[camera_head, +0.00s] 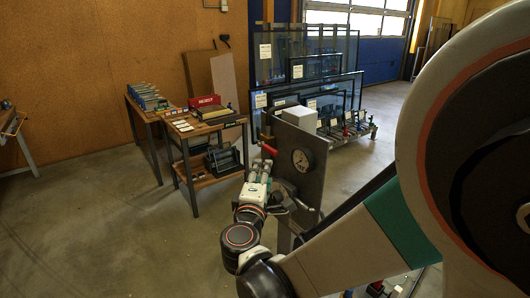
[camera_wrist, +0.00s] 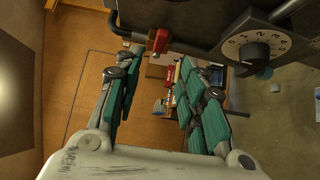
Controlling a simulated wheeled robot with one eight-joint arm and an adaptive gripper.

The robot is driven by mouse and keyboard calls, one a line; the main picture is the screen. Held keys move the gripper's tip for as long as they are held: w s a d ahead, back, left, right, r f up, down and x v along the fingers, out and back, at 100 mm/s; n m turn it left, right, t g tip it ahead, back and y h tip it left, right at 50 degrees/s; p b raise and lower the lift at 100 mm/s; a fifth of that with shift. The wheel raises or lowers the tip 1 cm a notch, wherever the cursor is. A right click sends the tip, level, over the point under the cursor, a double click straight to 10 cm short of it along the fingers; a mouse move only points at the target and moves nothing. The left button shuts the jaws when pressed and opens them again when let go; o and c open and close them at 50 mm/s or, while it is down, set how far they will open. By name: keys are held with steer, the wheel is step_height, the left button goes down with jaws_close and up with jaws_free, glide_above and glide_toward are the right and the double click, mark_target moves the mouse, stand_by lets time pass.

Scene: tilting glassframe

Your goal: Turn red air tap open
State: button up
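The red air tap (camera_head: 269,149) sits at the left edge of a grey upright panel, just beyond my gripper (camera_head: 262,166). In the wrist view the red tap (camera_wrist: 158,40) is on a dark pipe near the top, just past the fingertips and between their lines. My gripper (camera_wrist: 156,64) is open, with its two teal-padded fingers well apart and nothing between them. Whether a fingertip touches the tap cannot be told, but a gap seems to show. The panel (camera_head: 312,190) carries a round dial (camera_head: 302,160), which also shows in the wrist view (camera_wrist: 254,51).
A dark pipe (camera_wrist: 205,47) runs along the panel beside the tap. A white box (camera_head: 300,118) is at the panel's top. Behind stand a work table (camera_head: 190,132) with a red bin (camera_head: 204,101) and racks of glass frames (camera_head: 325,52). The floor at left is clear.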

mark_target(269, 152)
steer(key=w+d, duration=0.1)
steer(key=w, duration=0.3)
steer(key=w+b, duration=0.1)
steer(key=w, duration=0.3)
steer(key=w+d+b, duration=0.1)
steer(key=w, duration=0.3)
steer(key=shift+w+d, duration=0.3)
steer(key=shift+w, duration=0.1)
steer(key=shift+c, duration=0.6)
jaws_close()
